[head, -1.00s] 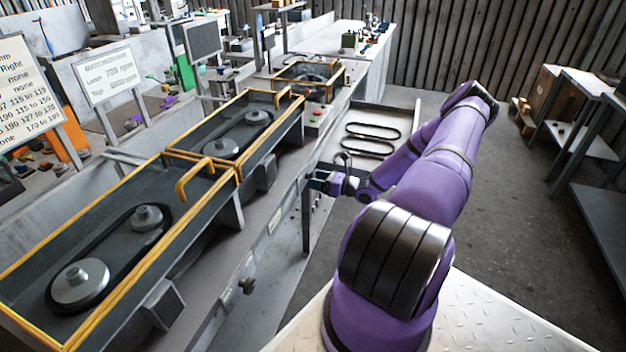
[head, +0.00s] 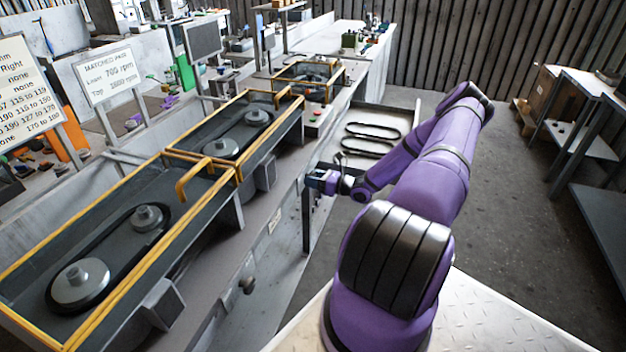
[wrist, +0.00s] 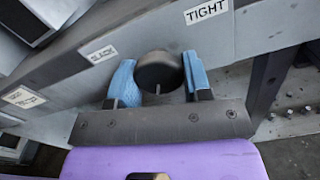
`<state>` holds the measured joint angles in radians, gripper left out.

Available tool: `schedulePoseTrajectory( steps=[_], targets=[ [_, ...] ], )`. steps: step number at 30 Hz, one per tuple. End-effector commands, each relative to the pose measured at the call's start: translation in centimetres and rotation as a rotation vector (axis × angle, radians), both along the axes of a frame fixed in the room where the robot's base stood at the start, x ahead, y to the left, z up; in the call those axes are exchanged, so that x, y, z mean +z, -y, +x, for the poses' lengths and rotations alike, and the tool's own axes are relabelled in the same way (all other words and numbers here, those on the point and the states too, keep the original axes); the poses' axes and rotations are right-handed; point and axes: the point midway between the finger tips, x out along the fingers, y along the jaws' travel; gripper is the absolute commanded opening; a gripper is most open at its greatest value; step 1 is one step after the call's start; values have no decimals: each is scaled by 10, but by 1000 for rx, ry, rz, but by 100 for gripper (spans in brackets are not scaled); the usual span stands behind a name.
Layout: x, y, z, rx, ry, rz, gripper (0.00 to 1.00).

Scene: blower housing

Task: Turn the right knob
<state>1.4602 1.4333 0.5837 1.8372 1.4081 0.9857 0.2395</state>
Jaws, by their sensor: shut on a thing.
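The right knob (wrist: 160,72) is a dark round knob on the grey front rail, seen in the wrist view with a small pale mark at its lower edge. My gripper (wrist: 158,82) has its blue fingers on the left and right sides of the knob and is shut on it. In the head view my gripper (head: 318,181) is at the rail's right part; the knob is hidden there. Another knob (head: 247,285) shows on the rail nearer to me.
A TIGHT label (wrist: 206,11) is above right of the gripped knob; smaller labels to its left are hard to read. Yellow-framed housings (head: 205,170) with belts and pulleys line the bench. A tray (head: 385,128) holds two belts. Open floor lies right of my arm.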

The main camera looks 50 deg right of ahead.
Motion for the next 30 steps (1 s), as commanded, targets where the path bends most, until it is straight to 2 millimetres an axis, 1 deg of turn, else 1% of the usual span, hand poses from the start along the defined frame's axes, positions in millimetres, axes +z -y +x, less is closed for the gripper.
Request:
schedulePoseTrajectory(
  steps=[5, 11, 30],
  targets=[
    [0, 1, 0, 0, 24, -61, 22],
    [0, 1, 0, -1, 78, -193, 22],
    [0, 4, 1, 0, 309, -752, 22]
  ],
)
